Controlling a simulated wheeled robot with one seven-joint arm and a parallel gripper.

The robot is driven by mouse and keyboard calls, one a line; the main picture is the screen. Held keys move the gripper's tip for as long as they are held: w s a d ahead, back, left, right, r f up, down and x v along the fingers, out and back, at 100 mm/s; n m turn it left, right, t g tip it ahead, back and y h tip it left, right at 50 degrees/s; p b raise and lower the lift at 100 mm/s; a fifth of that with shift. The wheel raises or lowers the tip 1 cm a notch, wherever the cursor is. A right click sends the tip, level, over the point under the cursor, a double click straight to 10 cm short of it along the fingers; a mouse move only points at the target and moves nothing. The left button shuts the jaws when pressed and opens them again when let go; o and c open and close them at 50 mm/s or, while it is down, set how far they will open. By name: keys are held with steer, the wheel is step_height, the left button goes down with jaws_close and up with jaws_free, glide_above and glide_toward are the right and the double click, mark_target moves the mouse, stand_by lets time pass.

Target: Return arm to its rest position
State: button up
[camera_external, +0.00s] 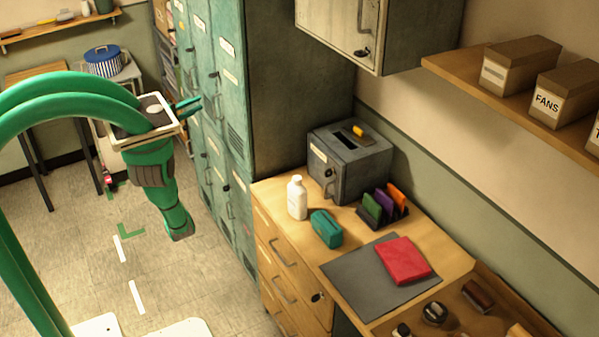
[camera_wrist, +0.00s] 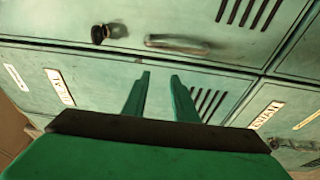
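My green arm (camera_external: 60,95) arches in from the left in the external view. My gripper (camera_external: 190,105) points right toward the teal lockers (camera_external: 222,85), in front of their doors; I cannot tell the exact gap to them. In the wrist view my gripper (camera_wrist: 160,75) shows two green fingers standing apart with nothing between them. Behind them are locker doors with a handle (camera_wrist: 178,44), a dark lock knob (camera_wrist: 108,33), vent slots and name labels.
A wooden counter (camera_external: 345,247) to the right holds a white bottle (camera_external: 297,198), a teal pouch (camera_external: 326,229), a grey box (camera_external: 349,160) and a red cloth (camera_external: 404,260). A cabinet (camera_external: 345,28) hangs above. Open floor (camera_external: 185,275) lies below my arm.

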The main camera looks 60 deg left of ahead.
step_height(320, 180, down, 11)
steer(key=w+d+g+y, duration=0.1)
steer(key=d+g+y, duration=0.1)
steer(key=y, duration=0.1)
steer(key=w+d+f+m+g+h, duration=0.15)
steer(key=d+f+m, duration=0.35)
steer(key=d+f, duration=1.15)
steer(key=s+d+r+m+h, duration=0.1)
steer(key=s+d+m, duration=0.3)
steer(key=d, duration=0.6)
steer(key=s+d+r+m+h, duration=0.1)
steer(key=s+d+m+h, duration=0.2)
steer(key=d, duration=0.7)
steer(key=s+d+m+t+h, duration=0.1)
steer(key=s+d+m+h, duration=0.1)
steer(key=s+d+m, duration=0.5)
steer(key=d+m, duration=0.1)
steer(key=d, duration=0.2)
steer(key=shift+s+r+m, duration=0.25)
steer(key=shift+r+m, duration=0.15)
